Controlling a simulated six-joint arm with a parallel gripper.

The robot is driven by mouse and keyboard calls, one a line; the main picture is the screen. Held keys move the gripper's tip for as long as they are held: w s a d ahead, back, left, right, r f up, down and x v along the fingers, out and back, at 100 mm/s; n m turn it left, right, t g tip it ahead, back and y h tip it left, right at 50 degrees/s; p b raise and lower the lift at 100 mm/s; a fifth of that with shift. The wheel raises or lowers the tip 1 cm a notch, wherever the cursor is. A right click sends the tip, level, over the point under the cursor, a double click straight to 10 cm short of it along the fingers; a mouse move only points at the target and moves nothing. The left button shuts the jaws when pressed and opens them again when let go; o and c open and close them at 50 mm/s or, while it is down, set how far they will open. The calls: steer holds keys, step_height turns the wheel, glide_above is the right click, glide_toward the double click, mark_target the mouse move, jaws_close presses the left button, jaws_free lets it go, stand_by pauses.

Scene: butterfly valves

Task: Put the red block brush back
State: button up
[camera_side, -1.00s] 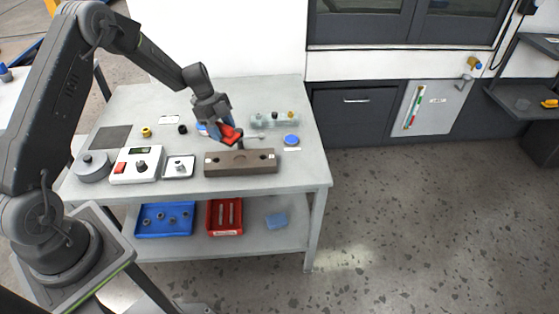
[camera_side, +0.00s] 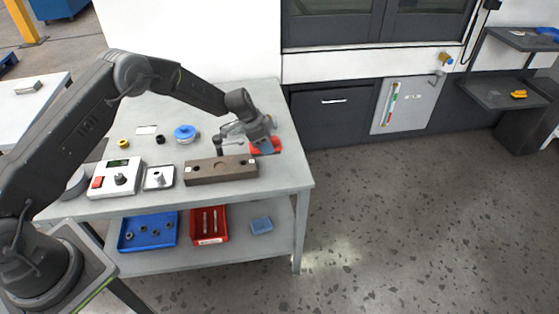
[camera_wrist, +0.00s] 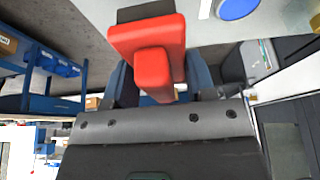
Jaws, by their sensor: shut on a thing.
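The red block brush (camera_side: 274,145) is in my gripper (camera_side: 263,148) near the right edge of the table in the side view. In the wrist view the red brush body (camera_wrist: 150,45) sits between the two blue fingers of my gripper (camera_wrist: 158,80), with a dark strip (camera_wrist: 146,11) along its far side. My gripper is shut on it. I cannot tell whether the brush touches the table top or hangs just above it.
A brown block with holes (camera_side: 220,168) lies left of the brush, with a dark stem and lever (camera_side: 220,143) behind it. A blue round piece (camera_side: 185,133) stands farther left. A blue disc (camera_wrist: 237,8) shows beside the brush. A white control box (camera_side: 115,179) is at left.

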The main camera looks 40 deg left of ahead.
mark_target(277, 147)
steer(key=d+f, duration=0.1)
steer(key=w+d, duration=0.1)
steer(key=d+f, duration=0.1)
steer(key=d, duration=0.1)
steer(key=shift+w+f, duration=0.35)
steer(key=shift+w, duration=0.05)
steer(key=shift+d+f, duration=0.1)
steer(key=shift+f, duration=1.9)
steer(key=o, duration=0.9)
steer(key=shift+f, duration=0.15)
